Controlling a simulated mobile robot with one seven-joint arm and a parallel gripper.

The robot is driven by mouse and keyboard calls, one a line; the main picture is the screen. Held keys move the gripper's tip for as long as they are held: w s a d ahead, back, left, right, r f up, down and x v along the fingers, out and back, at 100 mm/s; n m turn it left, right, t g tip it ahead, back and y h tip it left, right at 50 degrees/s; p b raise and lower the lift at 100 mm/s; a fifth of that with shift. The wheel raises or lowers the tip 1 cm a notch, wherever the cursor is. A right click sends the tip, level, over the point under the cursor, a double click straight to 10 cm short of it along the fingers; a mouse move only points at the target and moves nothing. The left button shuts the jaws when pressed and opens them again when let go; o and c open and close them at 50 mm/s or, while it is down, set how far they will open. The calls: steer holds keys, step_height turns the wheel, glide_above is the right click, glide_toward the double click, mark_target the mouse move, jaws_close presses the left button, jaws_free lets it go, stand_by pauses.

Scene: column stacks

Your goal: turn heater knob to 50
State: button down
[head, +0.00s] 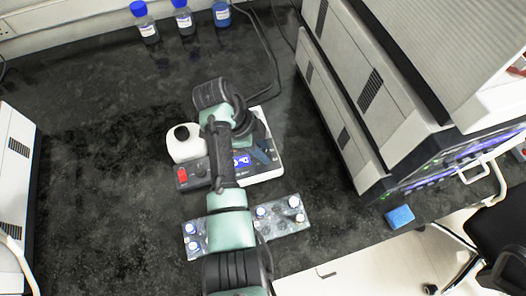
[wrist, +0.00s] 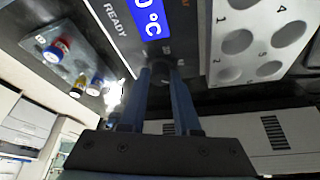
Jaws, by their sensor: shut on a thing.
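The heater (head: 266,172) is a light device with a dark front panel, partly hidden under my arm in the head view. Its blue display shows in the head view (head: 242,160) and in the wrist view (wrist: 150,18), where a "0 °C" reading is cut off at the edge. My gripper (wrist: 160,70) has its two blue fingers against the panel just below the display, shut on the heater knob. The knob is mostly hidden between the fingers, so its setting cannot be read. In the head view the blue fingers (head: 262,150) show at the heater's right part.
A grey block with numbered round wells (wrist: 265,40) lies close right of the fingers. A rack with several vials (head: 283,215) is in front of the heater. Large instruments flank the bench; blue-capped bottles stand behind.

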steer(key=m+b, duration=0.1)
steer(key=m, duration=0.1)
steer(key=m+g+b, duration=0.1)
steer(key=m, duration=0.1)
steer(key=shift+w+m+g+y+b, duration=0.15)
steer(key=shift+m+g+y+b, duration=0.15)
steer(key=shift+b, duration=0.1)
stand_by(0.4)
steer(key=c, duration=0.6)
jaws_free()
steer(key=p+v, duration=0.4)
steer(key=v, duration=0.9)
steer(key=shift+w, duration=0.15)
steer(key=shift+f, duration=0.1)
